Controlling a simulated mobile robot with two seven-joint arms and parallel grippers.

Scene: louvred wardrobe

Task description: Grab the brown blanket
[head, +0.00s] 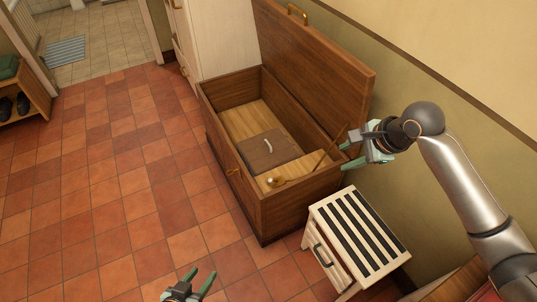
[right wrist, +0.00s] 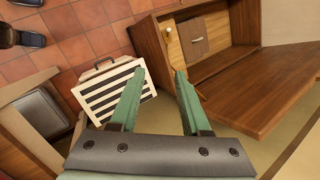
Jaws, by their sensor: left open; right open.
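The brown blanket (head: 262,155) appears to be the flat, folded brown square inside the open wooden chest (head: 230,172). A pale curved strip lies on it. It also shows in the right wrist view (right wrist: 196,47). My right gripper (head: 347,153) is open and empty at the chest's right end, near the raised lid, apart from the blanket. Its green fingers show in the right wrist view (right wrist: 157,82) with nothing between them. My left gripper (head: 195,284) is open and empty over the tiled floor at the bottom of the head view, far from the blanket.
The raised lid (head: 315,60) stands against the wall. A black-and-white striped cabinet (head: 355,237) stands right of the chest. The tiled floor (head: 110,200) left of the chest is clear.

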